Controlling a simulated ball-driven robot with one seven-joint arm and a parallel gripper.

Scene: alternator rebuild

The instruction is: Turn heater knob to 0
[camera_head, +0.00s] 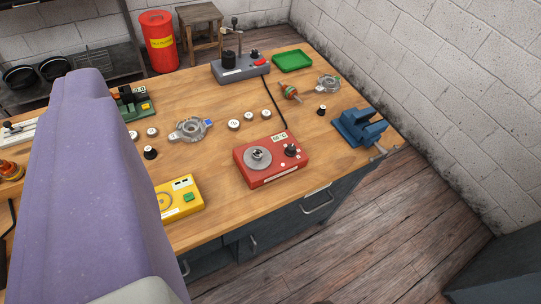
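The red heater box (270,160) sits near the front edge of the wooden workbench. A round grey plate with a part on it (258,157) is on its left, and a small display is at its back. The black heater knob (291,150) is on the right of its top; its setting is too small to read. A large purple part of my own arm fills the left of the view. My gripper is not in view, and nothing is seen touching the heater.
A yellow device (180,198) stands left of the heater, and a blue vise (360,128) right of it. Alternator housings (190,129) and small round parts lie behind. A grey press (240,66) and green tray (293,60) are at the back. Floor (370,230) in front is clear.

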